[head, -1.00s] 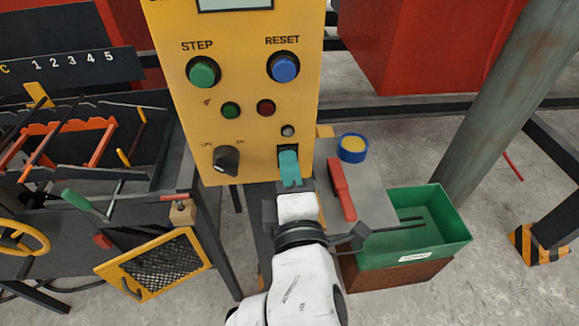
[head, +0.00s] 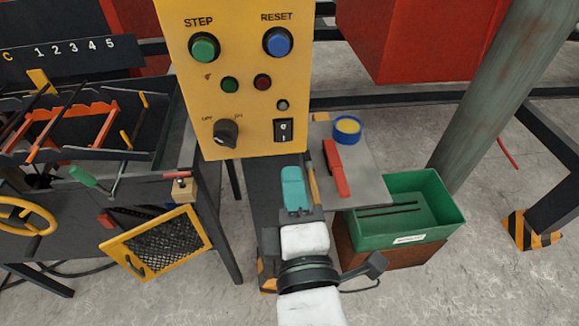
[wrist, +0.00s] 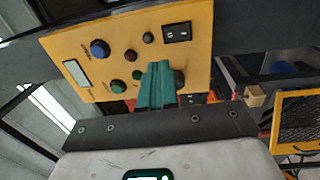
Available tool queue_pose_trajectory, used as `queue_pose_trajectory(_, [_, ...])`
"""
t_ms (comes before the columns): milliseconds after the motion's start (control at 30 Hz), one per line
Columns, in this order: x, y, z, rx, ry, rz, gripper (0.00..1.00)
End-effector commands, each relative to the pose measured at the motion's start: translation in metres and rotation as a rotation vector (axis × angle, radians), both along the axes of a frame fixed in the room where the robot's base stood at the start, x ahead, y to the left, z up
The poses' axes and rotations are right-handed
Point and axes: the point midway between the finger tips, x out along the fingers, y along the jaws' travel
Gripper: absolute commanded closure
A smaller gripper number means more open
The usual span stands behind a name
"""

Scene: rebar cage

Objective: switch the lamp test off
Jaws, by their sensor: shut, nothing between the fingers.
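The yellow control panel (head: 262,95) stands above my gripper. A black rocker switch (head: 283,130) with white marks sits at its lower right, under a small grey lamp (head: 282,105) that looks unlit. No lamp-test label is readable. The rocker's tilt is too small to tell. My gripper (head: 294,172), with teal fingers, is shut and empty below the panel's lower edge, apart from the rocker. In the wrist view the rocker (wrist: 177,32) shows beyond and to the right of the teal fingers (wrist: 157,72), which cover part of the panel.
The panel also has a green STEP button (head: 204,47), a blue RESET button (head: 278,42), small green and red lamps and a black rotary knob (head: 225,133). A grey shelf with a red-handled tool (head: 337,168) and a green bin (head: 410,225) are at right.

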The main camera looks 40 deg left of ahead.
Motion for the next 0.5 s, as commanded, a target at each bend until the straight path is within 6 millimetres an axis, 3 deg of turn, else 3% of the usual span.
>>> queue_pose_trajectory(200, [-0.017,-0.019,0.002,0.001,0.002,0.0,1.0])
queue_pose_trajectory(500, [-0.02,-0.024,0.004,0.0,0.0,0.0,1.0])
